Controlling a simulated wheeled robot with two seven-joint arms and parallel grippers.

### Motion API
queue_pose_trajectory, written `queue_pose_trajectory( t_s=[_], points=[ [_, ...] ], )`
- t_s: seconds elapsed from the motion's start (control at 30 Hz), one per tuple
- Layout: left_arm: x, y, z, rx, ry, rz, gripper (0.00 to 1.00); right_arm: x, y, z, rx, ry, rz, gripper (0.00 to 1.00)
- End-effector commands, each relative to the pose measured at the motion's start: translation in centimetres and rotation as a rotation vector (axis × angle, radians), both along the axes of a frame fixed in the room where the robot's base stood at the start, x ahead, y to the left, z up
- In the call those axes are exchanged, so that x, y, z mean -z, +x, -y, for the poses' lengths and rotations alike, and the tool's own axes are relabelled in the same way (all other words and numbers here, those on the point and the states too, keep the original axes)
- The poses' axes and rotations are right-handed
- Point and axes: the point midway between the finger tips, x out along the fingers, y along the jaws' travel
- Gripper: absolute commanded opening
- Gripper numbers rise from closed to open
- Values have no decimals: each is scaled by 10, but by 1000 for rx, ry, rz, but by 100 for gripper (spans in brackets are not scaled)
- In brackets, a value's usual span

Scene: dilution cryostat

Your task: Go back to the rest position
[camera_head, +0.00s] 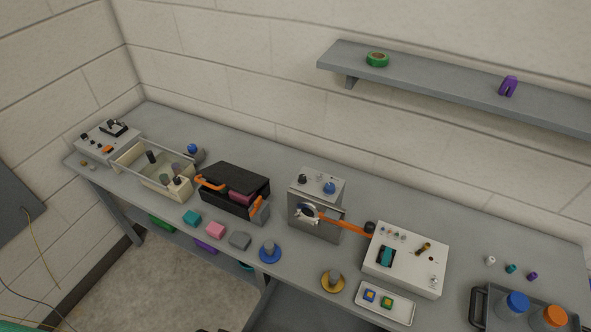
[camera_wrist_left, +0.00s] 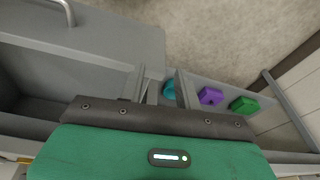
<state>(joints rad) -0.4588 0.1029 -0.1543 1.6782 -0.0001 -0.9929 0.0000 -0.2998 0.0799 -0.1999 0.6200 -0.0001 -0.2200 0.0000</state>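No gripper shows in the camera_head view. My right gripper is in neither view. The long grey workbench (camera_head: 240,145) runs along the wall in the camera_head view, and no arm reaches over it.
The bench carries a cream tub (camera_head: 125,157), a black box (camera_head: 233,188), a grey instrument (camera_head: 316,203), a white panel box (camera_head: 405,258) and a dark bottle tray (camera_head: 478,307). A wall shelf (camera_head: 440,80) hangs above. Below the bench, the left wrist view shows a grey drawer (camera_wrist_left: 90,45).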

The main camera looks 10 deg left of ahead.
Motion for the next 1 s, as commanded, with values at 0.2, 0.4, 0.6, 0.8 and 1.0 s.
queue_pose_trajectory(
  t_s=[0.2,0.4,0.6,0.8,1.0],
  points=[
    [119,-42,-6,8,5,-45,34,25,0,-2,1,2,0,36],
    [208,-97,-15,16,10,-78,34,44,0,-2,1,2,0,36],
    [272,-158,-27,22,14,-108,34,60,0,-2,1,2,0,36],
    [298,-197,-35,27,17,-123,34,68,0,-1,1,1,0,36],
    [302,-205,-37,29,18,-125,34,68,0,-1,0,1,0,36]
  ],
)
